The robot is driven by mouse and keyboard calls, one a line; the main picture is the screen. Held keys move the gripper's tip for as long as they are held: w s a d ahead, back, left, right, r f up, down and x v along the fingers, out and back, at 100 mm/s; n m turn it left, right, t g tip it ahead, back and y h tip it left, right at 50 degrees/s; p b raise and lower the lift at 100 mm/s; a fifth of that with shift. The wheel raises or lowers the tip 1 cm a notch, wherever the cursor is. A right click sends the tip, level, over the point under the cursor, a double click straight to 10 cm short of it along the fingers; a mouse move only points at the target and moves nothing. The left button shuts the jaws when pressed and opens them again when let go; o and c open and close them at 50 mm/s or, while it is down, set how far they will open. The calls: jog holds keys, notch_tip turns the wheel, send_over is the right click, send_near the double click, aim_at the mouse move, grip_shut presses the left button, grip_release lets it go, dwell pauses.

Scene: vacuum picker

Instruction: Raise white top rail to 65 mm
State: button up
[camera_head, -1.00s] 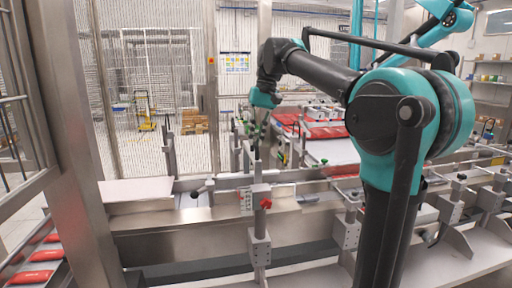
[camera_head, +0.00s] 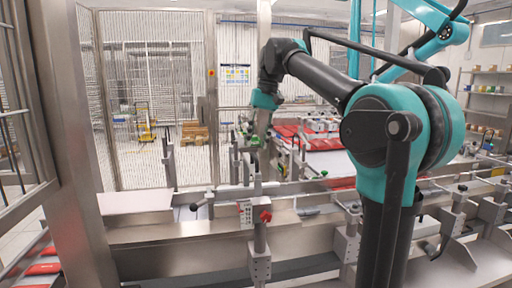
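My gripper (camera_head: 255,140) hangs at the end of my teal and dark grey arm, above and behind a metal post in the middle of the view. It is small and blurred against the background, so its fingers cannot be read. The post carries a red knob (camera_head: 265,216) and a small light plate with marks (camera_head: 245,213). A pale horizontal rail (camera_head: 292,190) runs across behind the post; I cannot tell for sure whether it is the white top rail. I see no clear contact between my gripper and the post or rail.
A black-knobbed lever (camera_head: 194,207) stands left of the post. More metal posts and clamps (camera_head: 457,205) line the right. Red packs (camera_head: 43,268) lie at lower left. A steel frame column (camera_head: 75,160) stands left, and another teal arm (camera_head: 425,20) is at upper right.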

notch_tip(320, 180, up, 9)
jog(key=d, duration=0.1)
jog(key=shift+w+d, duration=0.2)
jog(key=shift+d, duration=0.15)
